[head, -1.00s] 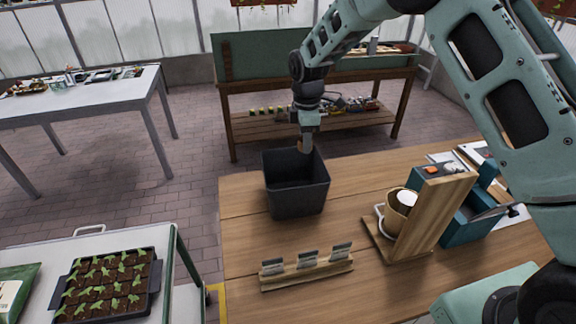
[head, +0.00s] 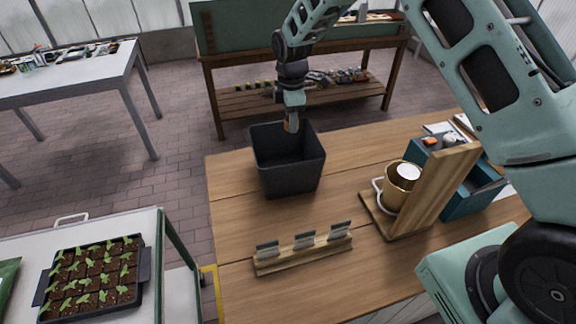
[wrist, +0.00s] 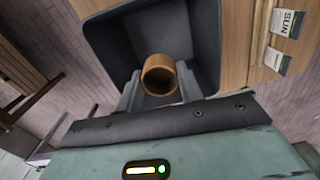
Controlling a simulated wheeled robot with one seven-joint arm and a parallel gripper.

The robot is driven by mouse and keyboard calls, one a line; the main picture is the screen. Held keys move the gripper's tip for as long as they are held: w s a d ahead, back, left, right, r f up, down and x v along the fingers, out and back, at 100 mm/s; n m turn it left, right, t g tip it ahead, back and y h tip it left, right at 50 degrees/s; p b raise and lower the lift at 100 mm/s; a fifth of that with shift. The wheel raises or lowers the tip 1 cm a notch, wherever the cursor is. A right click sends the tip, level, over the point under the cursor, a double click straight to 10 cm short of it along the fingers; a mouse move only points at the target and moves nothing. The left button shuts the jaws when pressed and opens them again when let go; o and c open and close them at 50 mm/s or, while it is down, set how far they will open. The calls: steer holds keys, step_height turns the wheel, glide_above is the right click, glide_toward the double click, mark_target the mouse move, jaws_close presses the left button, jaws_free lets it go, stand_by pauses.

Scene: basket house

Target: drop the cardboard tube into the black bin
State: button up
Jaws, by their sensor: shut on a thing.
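The black bin (head: 290,178) stands open at the far left part of the wooden table. It also shows in the wrist view (wrist: 100,48), with its opening beyond my fingers. My gripper (head: 291,122) is at the bin's far rim in the head view, pointing down. In the wrist view my gripper (wrist: 158,92) is shut on the brown cardboard tube (wrist: 158,62). The tube's round open end faces the camera, and the tube overlaps the bin's opening. In the head view only a small brown bit of the tube shows. Its lower end is hard to make out.
A wooden holder with several label cards (head: 303,250) lies in front of the bin. A wooden stand with a tan mug (head: 398,187) and a teal toolbox (head: 470,205) are to the right. A seedling tray (head: 95,275) sits on a cart at left. The tabletop beside the bin is clear.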

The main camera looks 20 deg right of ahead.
steer(key=shift+f, duration=0.15)
steer(key=o, duration=1)
steer(key=shift+o, duration=0.2)
step_height(320, 180, up, 18)
steer(key=b, duration=0.6)
steer(key=shift+f, duration=0.25)
steer(key=s+a+f+m+b, duration=0.2)
steer(key=s+a+f, duration=0.15)
steer(key=s, duration=0.55)
steer(key=s+a+f+m+y+b, duration=0.1)
steer(key=s+a+f+m+b, duration=0.2)
steer(key=s, duration=0.7)
steer(key=s+a+f+m+b, duration=0.1)
steer(key=s+a+f+b, duration=0.2)
steer(key=s, duration=0.6)
steer(key=s+d+f+m, duration=0.3)
steer(key=s+f, duration=0.4)
steer(key=s, duration=0.5)
steer(key=shift+d+f, duration=0.15)
steer(key=shift+f, duration=0.15)
